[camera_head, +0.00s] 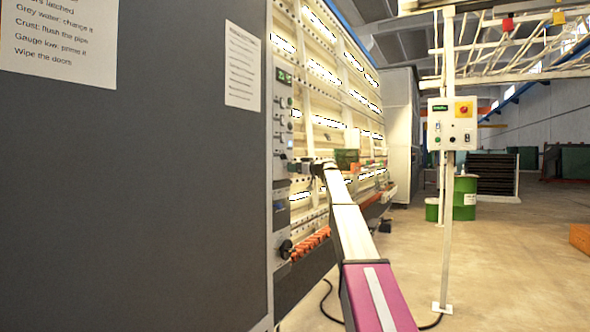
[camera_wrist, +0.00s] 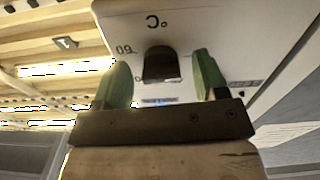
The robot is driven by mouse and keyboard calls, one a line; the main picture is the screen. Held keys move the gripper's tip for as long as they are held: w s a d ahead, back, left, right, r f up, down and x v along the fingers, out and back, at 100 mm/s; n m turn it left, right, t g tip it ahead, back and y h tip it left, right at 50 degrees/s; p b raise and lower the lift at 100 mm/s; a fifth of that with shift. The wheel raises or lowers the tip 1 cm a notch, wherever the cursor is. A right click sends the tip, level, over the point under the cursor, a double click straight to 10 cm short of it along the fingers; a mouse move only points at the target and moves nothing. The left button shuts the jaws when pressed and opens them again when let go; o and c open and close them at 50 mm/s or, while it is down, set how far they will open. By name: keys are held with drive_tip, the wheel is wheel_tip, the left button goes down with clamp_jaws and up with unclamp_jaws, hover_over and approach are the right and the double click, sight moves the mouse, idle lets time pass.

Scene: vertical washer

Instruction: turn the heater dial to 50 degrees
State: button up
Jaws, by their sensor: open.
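The heater dial (camera_wrist: 161,64) is a dark knob on a pale panel (camera_wrist: 215,20) in the wrist view. Upside-down marks reading 60 and °C show beside it. My gripper (camera_wrist: 162,72) is open, with one green-padded finger on each side of the dial and a visible gap to it on both sides. The dial's pointer cannot be made out. In the head view my gripper (camera_head: 305,167) is at the washer's control panel (camera_head: 281,125), small and partly hidden by my arm. I cannot tell the heater dial there.
The washer's large dark side wall (camera_head: 140,180) fills the left of the head view. A post with a control box (camera_head: 451,124) stands to the right of my arm. Green drums (camera_head: 465,197) stand farther back. A dark cable (camera_head: 328,300) lies on the floor.

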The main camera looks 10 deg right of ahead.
drive_tip(key=c, duration=0.9)
drive_tip(key=shift+m, duration=0.3)
drive_tip(key=shift+s+a+r+m, duration=0.1)
drive_tip(key=shift+m, duration=4.4)
drive_tip(key=shift+s+d+r+m, duration=0.1)
drive_tip(key=shift+r+m, duration=0.05)
drive_tip(key=shift+m, duration=4.35)
drive_tip(key=shift+a+r+m, duration=0.1)
drive_tip(key=shift+m, duration=4.4)
